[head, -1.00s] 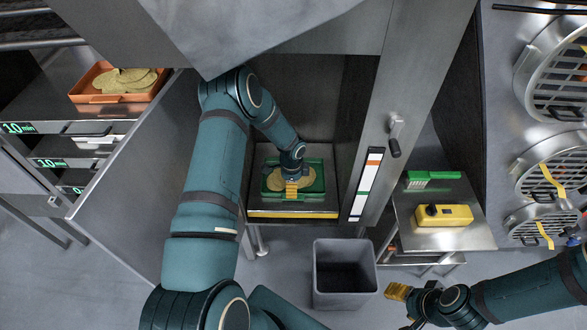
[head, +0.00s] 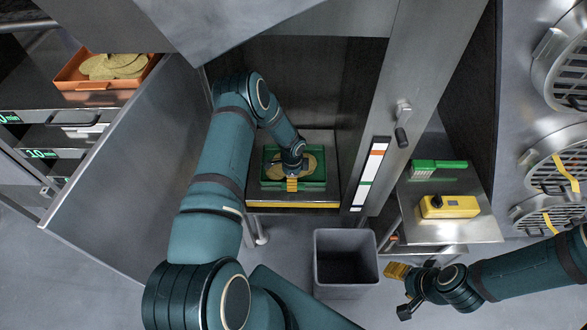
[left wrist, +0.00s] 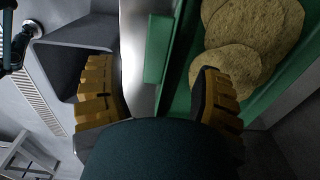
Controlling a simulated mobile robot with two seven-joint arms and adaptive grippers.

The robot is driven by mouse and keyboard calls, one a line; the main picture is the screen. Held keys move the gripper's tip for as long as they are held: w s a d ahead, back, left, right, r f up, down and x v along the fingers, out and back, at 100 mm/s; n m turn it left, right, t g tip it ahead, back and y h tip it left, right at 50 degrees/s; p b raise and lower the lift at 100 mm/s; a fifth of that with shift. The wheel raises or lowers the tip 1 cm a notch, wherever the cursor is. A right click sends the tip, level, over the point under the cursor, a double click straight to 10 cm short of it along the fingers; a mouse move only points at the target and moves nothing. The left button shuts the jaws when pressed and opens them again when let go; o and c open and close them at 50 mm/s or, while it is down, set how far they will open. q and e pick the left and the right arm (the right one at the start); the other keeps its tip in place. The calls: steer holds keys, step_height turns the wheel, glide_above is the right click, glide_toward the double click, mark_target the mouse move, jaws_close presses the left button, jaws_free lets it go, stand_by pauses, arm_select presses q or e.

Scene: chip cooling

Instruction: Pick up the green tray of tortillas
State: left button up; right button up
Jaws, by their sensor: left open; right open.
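The green tray (head: 318,180) holds round tan tortillas (head: 312,164) and sits on a shelf inside the open steel cabinet. In the left wrist view the tray's green rim (left wrist: 157,50) and the tortillas (left wrist: 245,35) fill the upper right. My left gripper (head: 292,184) is at the tray's front edge. Its yellow fingertips (left wrist: 155,95) are open, one outside the rim and one on the tortilla side; whether they touch the tray I cannot tell. My right gripper (head: 397,285) is open and empty, low at the right, far from the tray.
The open cabinet door (head: 130,170) stands to the left. An orange tray of tortillas (head: 75,84) rests on a rack beyond it. A grey bin (head: 345,290) stands below the cabinet. A side table (head: 480,228) holds a green brush (head: 440,166) and a yellow device (head: 448,206).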

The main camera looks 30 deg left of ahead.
arm_select(q)
steer(key=f+b, duration=0.1)
steer(key=f, duration=0.4)
steer(key=shift+d+f, duration=0.1)
steer(key=shift+d, duration=0.1)
jaws_close()
